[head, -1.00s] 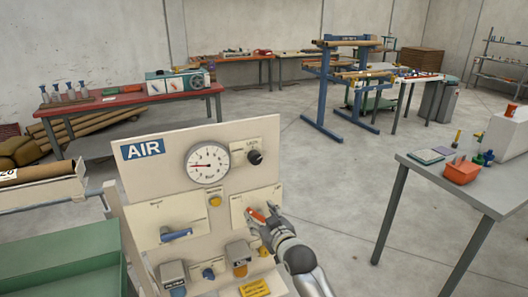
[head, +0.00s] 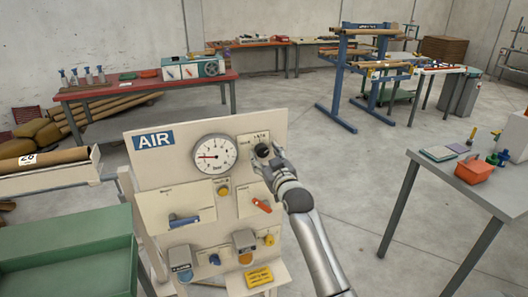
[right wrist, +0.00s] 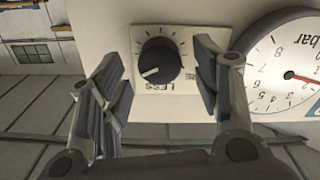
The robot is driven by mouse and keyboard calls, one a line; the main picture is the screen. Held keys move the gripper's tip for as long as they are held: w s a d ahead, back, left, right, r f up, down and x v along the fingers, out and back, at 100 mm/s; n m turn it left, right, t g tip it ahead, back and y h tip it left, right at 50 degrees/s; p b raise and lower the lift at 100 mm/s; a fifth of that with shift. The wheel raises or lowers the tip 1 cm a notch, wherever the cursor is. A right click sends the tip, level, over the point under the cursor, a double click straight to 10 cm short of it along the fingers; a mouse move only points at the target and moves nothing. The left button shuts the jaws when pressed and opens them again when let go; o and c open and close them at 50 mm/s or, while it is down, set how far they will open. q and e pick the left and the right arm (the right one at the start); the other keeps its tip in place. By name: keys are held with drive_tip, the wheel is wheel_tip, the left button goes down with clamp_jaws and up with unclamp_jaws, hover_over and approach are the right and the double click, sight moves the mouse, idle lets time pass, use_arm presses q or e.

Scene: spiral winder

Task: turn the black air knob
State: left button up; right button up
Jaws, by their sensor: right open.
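The black air knob (head: 263,150) sits at the upper right of the cream AIR panel (head: 150,180). In the right wrist view the knob (right wrist: 160,62) is round, with a white pointer line, on a pale scale plate (right wrist: 186,88). My right gripper (head: 268,160) is at the knob. In the right wrist view its two fingers (right wrist: 160,85) stand apart, one on each side of the knob, with gaps between them and it. A round pressure gauge (head: 214,154) with a red needle is left of the knob. My left gripper is not in view.
Below the knob are an orange-red lever (head: 261,205) and a blue lever (head: 184,221) on the panel. A green bin (head: 70,235) stands at the left. A grey table (head: 470,190) with an orange container (head: 474,169) stands at the right, with open floor between.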

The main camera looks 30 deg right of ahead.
drive_tip(key=shift+x, duration=0.85)
drive_tip(key=c, duration=1)
drive_tip(key=shift+c, duration=0.2)
drive_tip(key=shift+m+p, duration=0.3)
